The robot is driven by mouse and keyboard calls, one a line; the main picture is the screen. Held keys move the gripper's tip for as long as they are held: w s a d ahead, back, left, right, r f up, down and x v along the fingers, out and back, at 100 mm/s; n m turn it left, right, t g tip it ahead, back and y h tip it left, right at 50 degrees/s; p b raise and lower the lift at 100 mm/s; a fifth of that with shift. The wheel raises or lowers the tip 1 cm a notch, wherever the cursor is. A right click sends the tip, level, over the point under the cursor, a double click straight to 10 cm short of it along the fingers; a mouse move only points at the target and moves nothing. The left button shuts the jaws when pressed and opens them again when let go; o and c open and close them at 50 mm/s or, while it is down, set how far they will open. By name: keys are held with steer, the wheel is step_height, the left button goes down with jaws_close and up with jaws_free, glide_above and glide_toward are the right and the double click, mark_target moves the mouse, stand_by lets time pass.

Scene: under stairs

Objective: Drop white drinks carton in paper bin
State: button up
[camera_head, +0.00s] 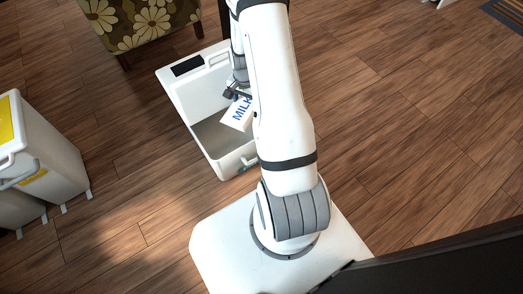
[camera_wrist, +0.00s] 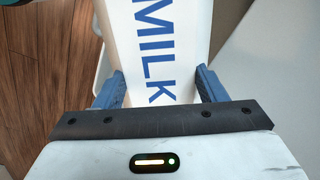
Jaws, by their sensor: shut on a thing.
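The white drinks carton (camera_head: 238,113) carries blue MILK lettering. My gripper (camera_head: 236,93) is shut on it, and the carton shows tilted over a white open bin (camera_head: 172,94) in the head view. In the wrist view the carton (camera_wrist: 182,40) sits between the two blue fingers of my gripper (camera_wrist: 160,88). The bin has a dark label (camera_head: 187,66) on its top at the far end and an open grey inside. My arm hides part of the carton and the bin's right side. I cannot tell the carton's exact height above the bin.
Other white bins (camera_head: 38,150) with yellow labels stand at the left. A flowered armchair (camera_head: 140,22) is behind the open bin. A dark edge (camera_head: 430,262) crosses the lower right. The wooden floor (camera_head: 420,110) on the right is clear.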

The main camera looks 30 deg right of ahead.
steer(key=shift+f, duration=0.15)
steer(key=o, duration=1.5)
steer(key=shift+c, duration=0.2)
step_height(320, 180, up, 8)
steer(key=p, duration=0.3)
steer(key=shift+f, duration=0.1)
